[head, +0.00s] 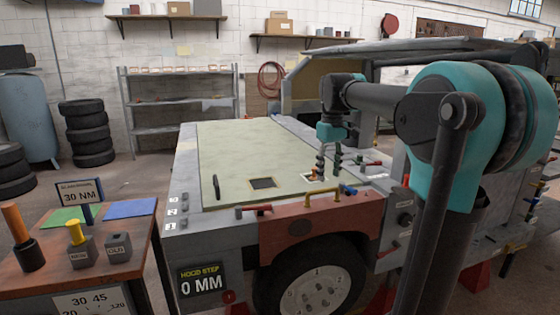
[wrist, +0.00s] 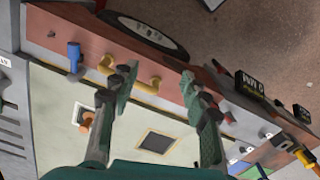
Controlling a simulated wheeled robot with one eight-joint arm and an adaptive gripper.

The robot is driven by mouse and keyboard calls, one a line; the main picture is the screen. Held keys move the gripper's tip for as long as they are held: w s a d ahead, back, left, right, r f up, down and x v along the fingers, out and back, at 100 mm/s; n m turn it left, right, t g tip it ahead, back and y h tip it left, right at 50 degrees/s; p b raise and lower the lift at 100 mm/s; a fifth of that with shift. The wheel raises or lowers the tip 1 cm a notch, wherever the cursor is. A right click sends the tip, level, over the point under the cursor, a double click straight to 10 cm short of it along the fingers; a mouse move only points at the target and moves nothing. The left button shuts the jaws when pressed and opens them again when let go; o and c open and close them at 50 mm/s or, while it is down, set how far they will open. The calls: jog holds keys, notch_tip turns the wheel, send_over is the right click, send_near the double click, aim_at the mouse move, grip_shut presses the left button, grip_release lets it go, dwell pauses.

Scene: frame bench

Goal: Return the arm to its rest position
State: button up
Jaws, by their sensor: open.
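My arm reaches in from the right in the head view. My gripper (head: 329,172) hangs fingers-down over the front right part of the pale hood panel (head: 228,145). In the wrist view my gripper (wrist: 159,80) has its two green fingers wide apart with nothing between them. A small orange piece (head: 313,174) sits on a pale square plate by the fingers; it also shows beside the left finger in the wrist view (wrist: 87,120). Whether a finger touches it cannot be told.
A yellow handle (head: 322,196), a red handle (head: 254,209) and a blue-topped knob (head: 351,190) stand along the vehicle's front edge. A dark square opening (head: 263,183) lies in the panel. A tool table (head: 100,265) stands at left. Floor between is clear.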

jog(key=s+d+f+m+t, duration=0.1)
jog(key=s+f, duration=0.4)
jog(key=f, duration=0.3)
jog(key=s+d+f+m+t, duration=0.1)
jog(key=s+f+m, duration=0.1)
jog(key=s+f, duration=0.3)
notch_tip(320, 180, down, 5)
jog(key=shift+s+d+r+m, duration=0.2)
jog(key=shift+s+d+m, duration=0.1)
jog(key=shift+s, duration=0.05)
jog(key=s+f+m, duration=0.1)
jog(key=s+f, duration=0.3)
jog(key=s+d+f+m+t, duration=0.1)
jog(key=s+f, duration=0.2)
jog(key=f, duration=0.1)
jog(key=s+f+m+t, duration=0.1)
jog(key=s+f, duration=0.3)
jog(key=shift+s+d, duration=0.15)
jog(key=shift+s, duration=0.2)
